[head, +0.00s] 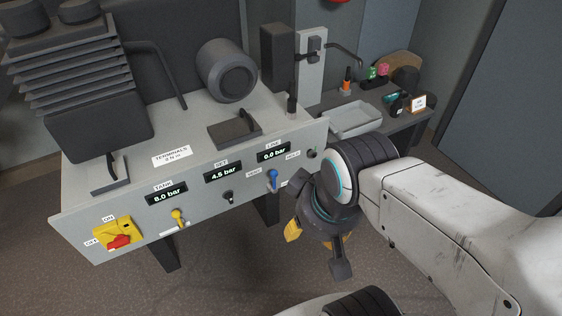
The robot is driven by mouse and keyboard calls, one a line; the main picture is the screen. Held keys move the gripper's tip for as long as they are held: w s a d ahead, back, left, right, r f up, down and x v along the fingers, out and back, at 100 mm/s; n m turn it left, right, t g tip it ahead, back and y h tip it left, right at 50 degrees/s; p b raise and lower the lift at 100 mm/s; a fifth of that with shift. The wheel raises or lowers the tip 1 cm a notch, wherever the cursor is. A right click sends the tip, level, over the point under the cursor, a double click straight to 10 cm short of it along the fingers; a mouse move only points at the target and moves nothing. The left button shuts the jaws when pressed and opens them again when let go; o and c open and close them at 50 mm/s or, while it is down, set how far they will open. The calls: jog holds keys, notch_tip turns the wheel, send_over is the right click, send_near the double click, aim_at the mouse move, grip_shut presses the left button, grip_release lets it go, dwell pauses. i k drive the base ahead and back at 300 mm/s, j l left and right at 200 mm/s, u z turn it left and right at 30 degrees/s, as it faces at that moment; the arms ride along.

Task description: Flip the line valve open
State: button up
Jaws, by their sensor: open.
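The line valve (273,178) is a small blue lever on the front of the grey panel. It sits below the LINE display (274,152), which reads 0.0 bar. The lever stands roughly upright in the picture. My gripper (317,251) is open and empty, to the right of and below the blue lever, apart from it. It points down, and one yellow-tipped finger and one dark finger show.
A yellow lever (179,217) sits under the TANK display, reading 8.0 bar. A black knob (228,197) sits under the SET display, reading 4.5 bar. A red switch on a yellow plate (117,235) is at the left. A grey tray (355,118) stands on the back-right table.

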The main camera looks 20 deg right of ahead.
aim_at(273, 173)
jog(key=z, duration=0.25)
jog(key=i+j+u, duration=0.15)
jog(key=i+u, duration=0.25)
jog(key=i+j+u, duration=0.1)
jog(key=u, duration=0.35)
jog(key=i+l+u, duration=0.1)
jog(key=i+u, duration=0.3)
jog(key=i+l+u, duration=0.2)
jog(key=i+u, duration=0.2)
jog(key=k, duration=0.05)
